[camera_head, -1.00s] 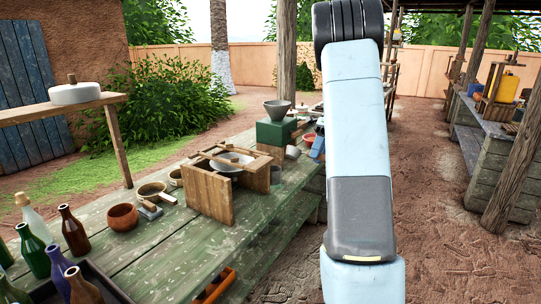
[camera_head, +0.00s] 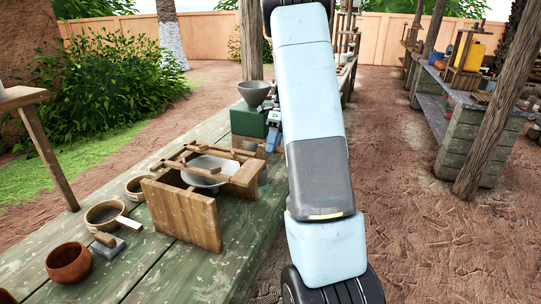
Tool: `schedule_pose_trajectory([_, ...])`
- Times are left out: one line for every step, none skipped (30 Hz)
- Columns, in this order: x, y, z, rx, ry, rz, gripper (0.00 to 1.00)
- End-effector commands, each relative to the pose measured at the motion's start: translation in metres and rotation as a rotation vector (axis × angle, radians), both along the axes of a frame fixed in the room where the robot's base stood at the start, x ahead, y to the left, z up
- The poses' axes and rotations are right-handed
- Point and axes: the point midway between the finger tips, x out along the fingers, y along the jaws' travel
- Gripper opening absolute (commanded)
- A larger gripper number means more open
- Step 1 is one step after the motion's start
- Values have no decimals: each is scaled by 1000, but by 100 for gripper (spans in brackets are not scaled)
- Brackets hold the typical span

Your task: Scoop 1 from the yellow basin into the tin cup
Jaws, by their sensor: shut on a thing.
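My arm's pale blue links cross the middle of the head view, and my gripper is not clearly seen. A small blue-grey part shows beside the arm near the green block, but I cannot tell what it belongs to. No basin is plainly yellow. A tan round pan (camera_head: 104,215) with a pale handle across its rim stands on the green table at left, and a smaller tan bowl (camera_head: 137,187) stands behind it. A small grey vessel (camera_head: 263,176) is partly hidden behind the wooden frame; I cannot tell whether it is the tin cup.
A wooden frame (camera_head: 183,215) holding a pale basin (camera_head: 211,168) stands on the green table (camera_head: 150,255). A brown bowl (camera_head: 69,262) is at front left. A grey funnel-like bowl (camera_head: 254,92) sits on a green block (camera_head: 248,122). A wooden post (camera_head: 505,100) stands right; the ground between is open.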

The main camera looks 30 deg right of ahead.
Motion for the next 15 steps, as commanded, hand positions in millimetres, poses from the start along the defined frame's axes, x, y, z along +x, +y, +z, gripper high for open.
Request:
schedule_pose_trajectory([-2, -1, -13, -3, 2, -3, 0])
schedule_pose_trajectory([-2, -1, -20, -5, 1, -5, 0])
schedule_pose_trajectory([-3, -3, -29, -8, -2, -6, 0])
schedule_pose_trajectory([-3, -4, -34, -11, -3, -9, 0])
schedule_pose_trajectory([-4, -5, -39, -12, -4, -10, 0])
schedule_pose_trajectory([-5, -6, -46, -15, -7, -13, 0])
schedule_pose_trajectory([-6, -7, -49, -17, -9, -16, 0])
schedule_pose_trajectory([-6, -8, -51, -19, -11, -17, 0])
schedule_pose_trajectory([-7, -10, -53, -25, -15, -20, 0])
schedule_pose_trajectory([-7, -10, -54, -30, -18, -21, 0])
schedule_pose_trajectory([-8, -10, -54, -36, -23, -21, 0])
schedule_pose_trajectory([-8, -11, -53, -49, -32, -23, 0])
schedule_pose_trajectory([-9, -11, -52, -60, -38, -23, 0])
schedule_pose_trajectory([-9, -11, -51, -72, -47, -23, 0])
schedule_pose_trajectory([-9, -11, -49, -94, -61, -25, 0])
